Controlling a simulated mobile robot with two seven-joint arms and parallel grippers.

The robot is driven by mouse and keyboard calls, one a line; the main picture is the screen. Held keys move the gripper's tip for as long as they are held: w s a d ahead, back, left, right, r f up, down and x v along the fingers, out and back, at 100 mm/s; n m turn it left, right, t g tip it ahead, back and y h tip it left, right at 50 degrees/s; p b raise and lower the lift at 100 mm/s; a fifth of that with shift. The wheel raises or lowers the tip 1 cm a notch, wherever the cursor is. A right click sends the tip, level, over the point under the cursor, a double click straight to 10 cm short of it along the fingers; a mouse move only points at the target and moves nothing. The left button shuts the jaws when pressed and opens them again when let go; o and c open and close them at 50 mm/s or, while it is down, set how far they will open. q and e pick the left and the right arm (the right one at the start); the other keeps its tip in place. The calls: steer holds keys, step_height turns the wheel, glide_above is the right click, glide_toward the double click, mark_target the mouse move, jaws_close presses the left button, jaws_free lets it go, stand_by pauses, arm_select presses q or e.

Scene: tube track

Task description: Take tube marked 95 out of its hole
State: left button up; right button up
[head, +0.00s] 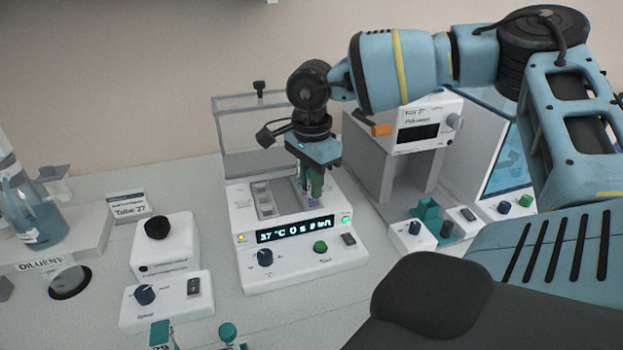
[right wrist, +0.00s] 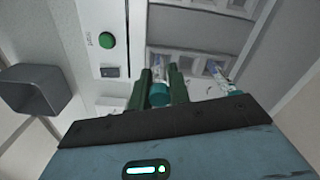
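My right gripper (head: 312,190) reaches down from above over the white heating block (head: 303,262), which has a lit display. In the right wrist view its green fingers (right wrist: 159,80) stand on both sides of a tube with a teal cap (right wrist: 159,95). No clear gap shows between fingers and cap, so the gripper looks shut on this tube. The tube's lower part is hidden and I cannot read its mark. A second teal-capped tube (right wrist: 220,76) stands to its right in the block. My left gripper is not in view.
The block's clear lid (head: 262,140) stands open behind it. A white-grey instrument (head: 385,165) stands close on the right, and a control box with a black knob (head: 165,245) on the left. Teal pieces (head: 228,331) show at the lower edge. A diluent bottle (head: 28,215) stands far left.

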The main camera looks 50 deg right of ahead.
steer(key=shift+c, duration=1)
step_height(320, 180, up, 10)
steer(key=shift+f+b, duration=0.1)
steer(key=shift+b, duration=0.4)
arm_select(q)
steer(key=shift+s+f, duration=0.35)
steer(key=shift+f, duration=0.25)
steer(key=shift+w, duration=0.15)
